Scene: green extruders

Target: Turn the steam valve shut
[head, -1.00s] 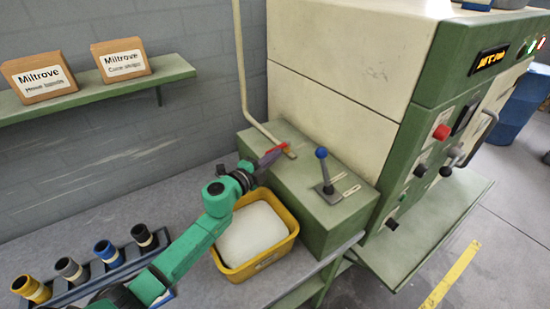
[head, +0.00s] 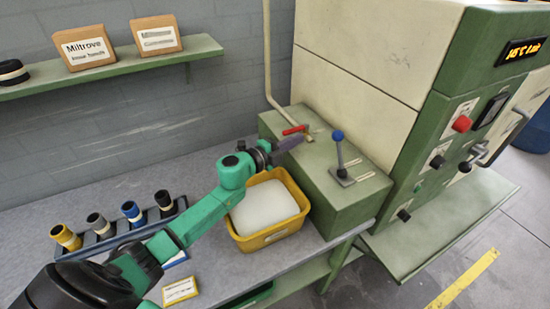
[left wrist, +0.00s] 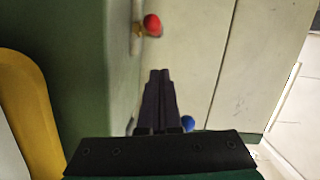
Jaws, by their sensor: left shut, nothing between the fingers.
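The steam valve's red handle (head: 294,129) sits at the foot of the pale pipe (head: 268,60), on top of the green box (head: 330,200). In the left wrist view its red end (left wrist: 152,25) shows ahead of my fingers. My left gripper (head: 300,140) is shut and empty, just on the near side of the red handle. In the left wrist view its dark fingers (left wrist: 158,75) lie together, with a visible gap to the red end. My right gripper is not in view.
A blue-knobbed lever (head: 338,137) stands on the box, right of my gripper. A yellow tub (head: 268,239) with white contents is below my arm. A rack of several coloured cylinders (head: 98,244) is at left. The cream and green machine (head: 375,60) rises behind.

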